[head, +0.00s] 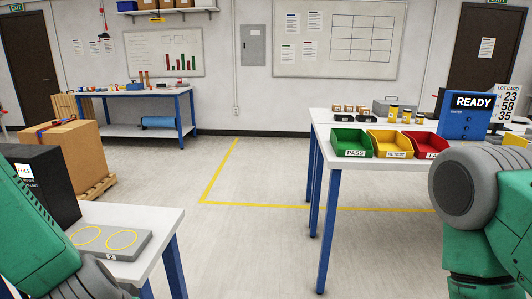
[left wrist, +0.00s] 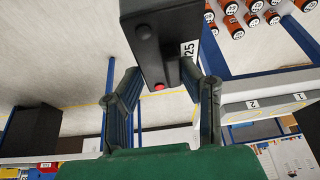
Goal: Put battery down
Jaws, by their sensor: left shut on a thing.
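My left gripper (left wrist: 165,85) shows in the left wrist view, shut on a dark grey block, the battery (left wrist: 158,40). The battery has two dark round knobs, a red dot and a white label reading 25. It is held up between the two fingers, clear of the tables in view. In the head view my left arm comes in at the lower left, and its gripper and the battery are out of frame. My right arm shows at the right edge, with its gripper out of view.
A grey pad (head: 116,245) with two yellow rings, marked 2, lies on a white table at lower left, beside a black box (head: 45,170). At right, a table holds green (head: 352,143), yellow (head: 390,143) and red bins and a blue READY unit (head: 465,118). Floor between is clear.

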